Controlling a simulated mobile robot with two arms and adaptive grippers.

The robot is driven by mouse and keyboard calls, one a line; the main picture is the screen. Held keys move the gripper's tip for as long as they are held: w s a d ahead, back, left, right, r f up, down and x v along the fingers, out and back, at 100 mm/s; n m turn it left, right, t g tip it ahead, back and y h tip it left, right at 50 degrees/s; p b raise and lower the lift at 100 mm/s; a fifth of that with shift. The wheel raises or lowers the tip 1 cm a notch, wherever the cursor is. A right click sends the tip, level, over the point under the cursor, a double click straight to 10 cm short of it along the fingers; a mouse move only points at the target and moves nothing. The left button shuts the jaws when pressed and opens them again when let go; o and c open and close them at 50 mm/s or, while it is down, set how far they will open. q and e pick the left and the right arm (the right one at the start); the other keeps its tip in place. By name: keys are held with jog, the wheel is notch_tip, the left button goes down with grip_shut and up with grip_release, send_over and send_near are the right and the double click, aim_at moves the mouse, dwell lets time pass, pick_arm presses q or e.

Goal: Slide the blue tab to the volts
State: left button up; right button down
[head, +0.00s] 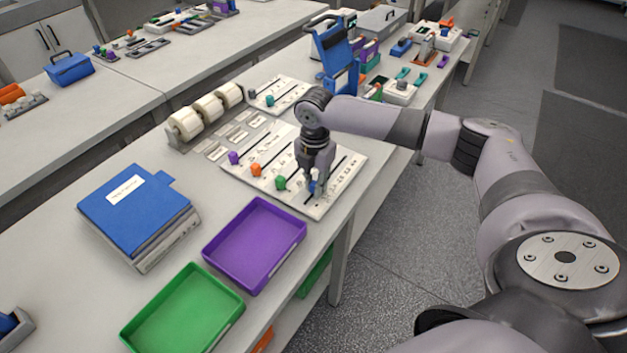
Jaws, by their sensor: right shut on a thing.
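The white slider panel (235,171) lies on the bench in the head view, with dark slots running across it and small printed marks. Purple (234,157), orange (256,169) and green (281,182) tabs stand in a row on it. My right gripper (316,186) points down over the panel's near right part and is shut on a small tab there. Only a bluish-white bit of that tab shows between the fingers, so I take it as the blue tab; the rest is hidden. The printed labels are too small to read. My left gripper is not in view.
A purple tray (299,237) and a green tray (238,313) stand in front of the panel. Blue binders (130,200) lie to the left. Tape rolls (187,124), another slider board (262,100) and a blue rack (333,50) stand behind.

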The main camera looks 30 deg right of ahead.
aim_at(315, 183)
jog(key=shift+d, duration=0.15)
jog(key=c, duration=1.5)
grip_release()
notch_tip(315, 183, up, 12)
